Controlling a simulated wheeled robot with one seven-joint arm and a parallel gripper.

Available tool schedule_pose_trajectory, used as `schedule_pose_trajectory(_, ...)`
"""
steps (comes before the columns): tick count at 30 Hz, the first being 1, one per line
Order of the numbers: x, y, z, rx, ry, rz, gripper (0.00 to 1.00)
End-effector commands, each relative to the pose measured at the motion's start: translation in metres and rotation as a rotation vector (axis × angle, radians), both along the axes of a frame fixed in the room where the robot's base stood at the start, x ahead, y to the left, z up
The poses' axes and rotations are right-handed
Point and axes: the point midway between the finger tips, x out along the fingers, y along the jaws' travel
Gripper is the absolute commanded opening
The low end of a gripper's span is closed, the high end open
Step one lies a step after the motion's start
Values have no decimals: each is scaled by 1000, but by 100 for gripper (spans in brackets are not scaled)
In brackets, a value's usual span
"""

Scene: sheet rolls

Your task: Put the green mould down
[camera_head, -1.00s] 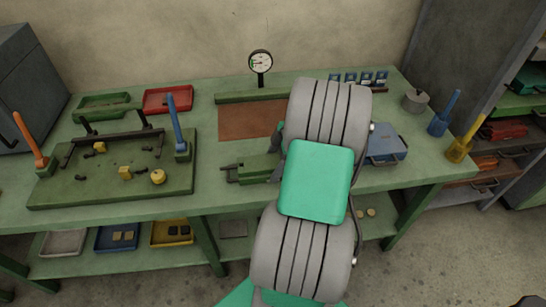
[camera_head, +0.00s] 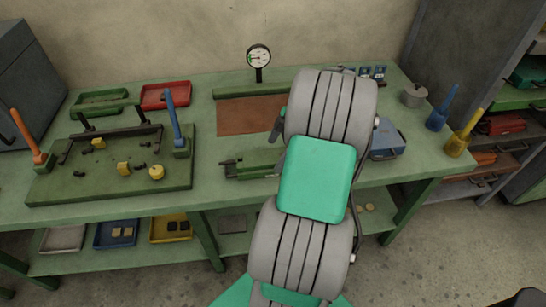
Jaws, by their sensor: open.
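No item stands out surely as the green mould. A green block-like piece (camera_head: 252,163) with a darker projecting left end lies on the bench (camera_head: 215,185), left of my arm; its right end is hidden behind the arm. I cannot tell whether it is the mould or a vise. My grey and green arm covers the bench's middle right. A small dark part shows at the arm's left edge, above the green piece and apart from it in the picture. My gripper's fingers are hidden behind the arm, as is anything between them.
A green fixture plate (camera_head: 110,188) with an orange and a blue lever fills the bench's left. Red (camera_head: 166,95) and green (camera_head: 98,101) trays, a dial gauge (camera_head: 259,57) and a brown mat (camera_head: 245,118) stand behind. A blue box (camera_head: 387,140) is right of my arm.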

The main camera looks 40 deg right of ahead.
Motion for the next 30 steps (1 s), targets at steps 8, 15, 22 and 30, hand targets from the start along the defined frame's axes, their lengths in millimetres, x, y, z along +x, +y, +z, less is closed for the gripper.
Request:
schedule_pose_trajectory(8,-15,-23,64,-3,-1,-2,100)
schedule_pose_trajectory(15,-17,-24,79,0,3,-2,100)
schedule_pose_trajectory(22,32,81,104,-29,95,-212,100)
schedule_pose_trajectory(30,-3,257,110,-75,130,-739,100)
